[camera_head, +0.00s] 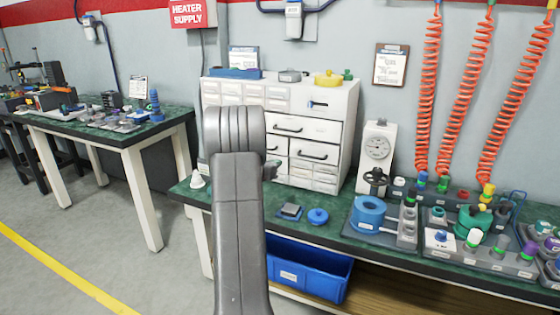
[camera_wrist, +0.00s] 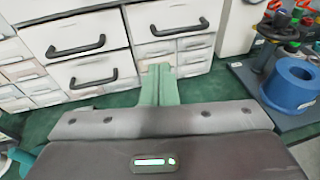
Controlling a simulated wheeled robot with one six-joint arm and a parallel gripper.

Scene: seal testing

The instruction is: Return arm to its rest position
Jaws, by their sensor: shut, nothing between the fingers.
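My gripper (camera_wrist: 159,72) shows in the wrist view with its two greenish fingers together and nothing between them. It points toward the white drawer cabinet (camera_wrist: 108,72), above the green bench top (camera_wrist: 40,122). I cannot tell whether the fingertips touch the cabinet. In the head view my grey arm (camera_head: 240,220) rises in the middle, in front of the bench and the left part of the cabinet (camera_head: 330,130). The arm hides most of the gripper there.
A blue ring (camera_head: 368,214) stands right of the cabinet, by a white dial gauge (camera_head: 377,150). Fittings crowd the bench's right side under orange coiled hoses (camera_head: 428,90). A blue lidded piece (camera_head: 318,216) lies near the front edge. A blue bin (camera_head: 315,275) sits below.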

